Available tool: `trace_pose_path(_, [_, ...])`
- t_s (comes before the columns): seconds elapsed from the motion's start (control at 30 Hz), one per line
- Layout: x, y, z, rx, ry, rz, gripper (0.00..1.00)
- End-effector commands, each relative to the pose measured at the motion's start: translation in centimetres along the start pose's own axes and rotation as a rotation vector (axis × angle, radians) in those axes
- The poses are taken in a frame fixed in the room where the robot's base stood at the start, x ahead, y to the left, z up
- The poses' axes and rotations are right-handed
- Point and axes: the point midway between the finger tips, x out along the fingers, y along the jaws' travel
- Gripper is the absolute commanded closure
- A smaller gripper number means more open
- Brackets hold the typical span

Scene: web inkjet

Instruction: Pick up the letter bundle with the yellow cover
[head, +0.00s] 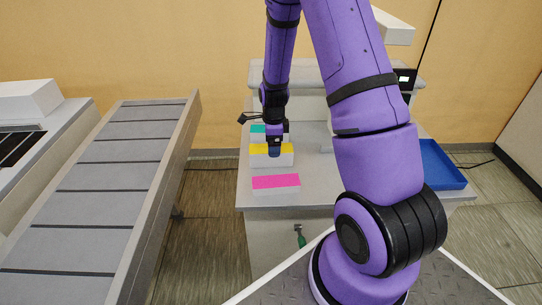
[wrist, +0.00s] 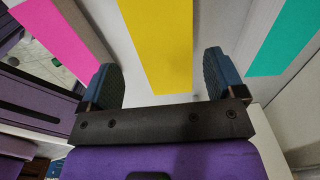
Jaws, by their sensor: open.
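The letter bundle with the yellow cover (head: 285,149) stands on the grey counter between a magenta-covered bundle (head: 276,182) and a teal-covered bundle (head: 257,129). In the wrist view its yellow cover (wrist: 160,40) lies between the two fingers, with white sides showing. My gripper (wrist: 160,85) is open over this bundle, one finger toward the magenta side (wrist: 62,32) and one toward the teal side (wrist: 285,35). In the head view my gripper (head: 274,148) partly hides the yellow cover. I cannot tell whether the fingers touch the bundle.
The bundles rest on a grey counter (head: 258,198). A blue tray (head: 440,165) is at its right, partly behind my arm. A slatted conveyor (head: 110,190) stands at the left, with a floor gap between.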

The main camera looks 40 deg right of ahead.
Motion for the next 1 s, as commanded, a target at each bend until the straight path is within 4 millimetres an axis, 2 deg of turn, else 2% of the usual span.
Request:
trace_pose_path(0.17, [0.9,-0.1,0.1,0.000,0.000,0.000,0.12])
trace_pose_path(0.53, [5.1,-0.6,0.7,-0.002,0.000,0.001,0.12])
trace_pose_path(0.87, [5.7,-0.6,0.8,-0.002,-0.001,-0.001,0.12])
trace_pose_path(1.0, [5.7,-0.6,0.8,-0.002,-0.001,-0.001,0.42])
